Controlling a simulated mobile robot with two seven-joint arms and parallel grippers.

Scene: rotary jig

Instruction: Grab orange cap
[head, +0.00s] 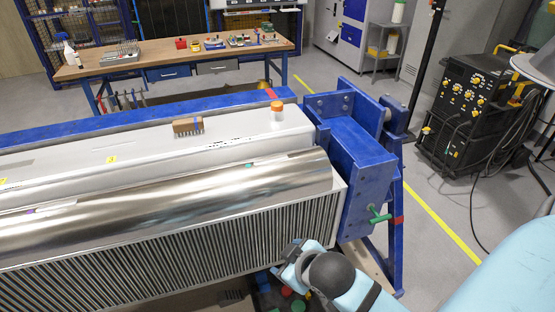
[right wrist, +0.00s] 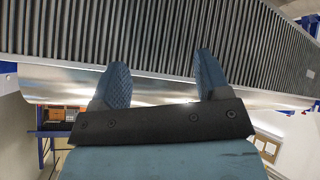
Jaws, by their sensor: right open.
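The orange cap (head: 276,105) sits on top of a small white bottle (head: 277,115) standing upright on the white top of the workpiece, near its right end. My right arm comes in at the bottom right of the head view, below and in front of the workpiece, well away from the cap. In the right wrist view my right gripper (right wrist: 155,88) is open with nothing between its two blue fingers. Its fingers point toward the ribbed side of the workpiece (right wrist: 150,40). The cap is not seen in the right wrist view. My left gripper is in neither view.
A wooden-backed brush (head: 187,126) lies left of the bottle. The blue jig frame (head: 352,150) with a green handle (head: 380,219) stands right of the bottle. A shiny metal cylinder (head: 180,185) runs along the near side. A workbench (head: 150,62) stands behind.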

